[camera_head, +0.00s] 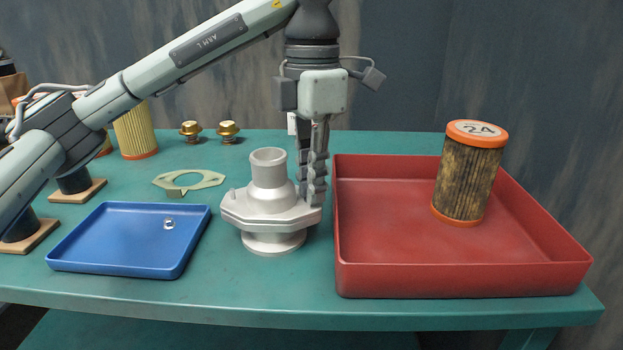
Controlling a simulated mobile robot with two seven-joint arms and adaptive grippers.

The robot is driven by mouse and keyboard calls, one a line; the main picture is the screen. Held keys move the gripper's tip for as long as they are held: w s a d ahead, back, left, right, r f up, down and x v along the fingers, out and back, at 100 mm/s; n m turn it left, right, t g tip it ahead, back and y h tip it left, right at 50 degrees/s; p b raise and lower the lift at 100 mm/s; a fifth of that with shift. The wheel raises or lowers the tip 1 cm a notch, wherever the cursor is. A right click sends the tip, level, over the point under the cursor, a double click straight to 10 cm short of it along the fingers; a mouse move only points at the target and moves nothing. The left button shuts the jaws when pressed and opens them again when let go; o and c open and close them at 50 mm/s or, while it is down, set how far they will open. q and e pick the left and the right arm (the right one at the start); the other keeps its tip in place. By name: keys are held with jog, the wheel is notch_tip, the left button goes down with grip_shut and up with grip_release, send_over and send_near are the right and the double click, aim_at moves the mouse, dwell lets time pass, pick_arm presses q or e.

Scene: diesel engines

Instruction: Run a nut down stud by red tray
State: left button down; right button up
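A pale metal housing (268,205) with an upright round neck and a wide flange stands on the bench, left of the red tray (455,279). A short stud (232,194) sticks up at the flange's left end. My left gripper (313,198) points straight down at the flange's right end, beside the red tray. Its fingers are close together and hide whatever stud or nut is there. I cannot tell if they grip anything. One small shiny nut (169,223) lies in the blue tray (118,264). My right gripper is out of view.
A dirty orange-capped filter (467,178) stands in the red tray. A flat greenish gasket (190,181), two brass-coloured fittings (228,130) and a cleaner filter (135,134) sit behind the blue tray. The bench front (240,290) is clear.

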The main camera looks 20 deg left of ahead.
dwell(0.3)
pick_arm(q)
jog(key=shift+m, duration=0.7)
jog(key=c, duration=1.5)
grip_release()
jog(key=shift+f, duration=0.1)
jog(key=shift+c, duration=0.4)
notch_tip(320, 180, up, 3)
jog(key=shift+f+p, duration=0.1)
jog(key=shift+p, duration=1.05)
jog(key=shift+r, duration=2.15)
